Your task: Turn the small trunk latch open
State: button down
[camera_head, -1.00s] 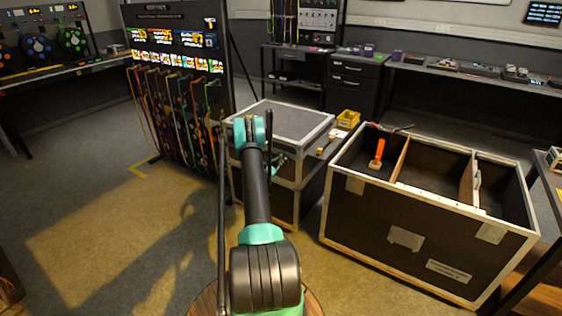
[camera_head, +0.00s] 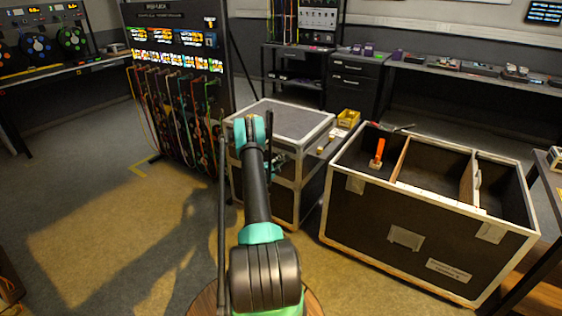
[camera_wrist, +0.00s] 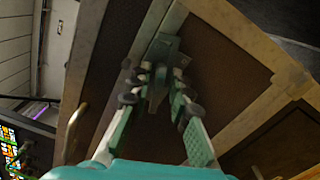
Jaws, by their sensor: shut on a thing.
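The small trunk (camera_head: 285,121) is a dark case with pale metal edges, standing behind my arm in the head view. Its side and edge strips (camera_wrist: 215,65) fill much of the wrist view. The small dark latch (camera_wrist: 163,48) sits on the pale strip where the trunk's panels meet. My gripper (camera_wrist: 158,88) is at the latch, with its two fingers closed on either side of it. The fingers partly cover the latch, so its exact turn is hard to tell.
A large open case (camera_head: 400,225) with dividers and an orange-handled tool (camera_head: 377,154) stands to the right. A rack with hanging cables (camera_head: 180,110) stands close on the left. The floor at front left is clear.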

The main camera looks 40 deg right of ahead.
jog(key=shift+w+a+r+m, duration=0.1)
jog(key=shift+w+a+m, duration=0.05)
jog(key=shift+m, duration=0.6)
jog(key=shift+w+a+m, duration=0.1)
jog(key=shift+w+m, duration=0.05)
jog(key=shift+m, duration=0.6)
jog(key=shift+s, duration=0.1)
jog(key=c, duration=1.7)
grip_release()
jog(key=shift+r, duration=0.1)
jog(key=shift+s, duration=0.1)
jog(key=shift+d, duration=0.1)
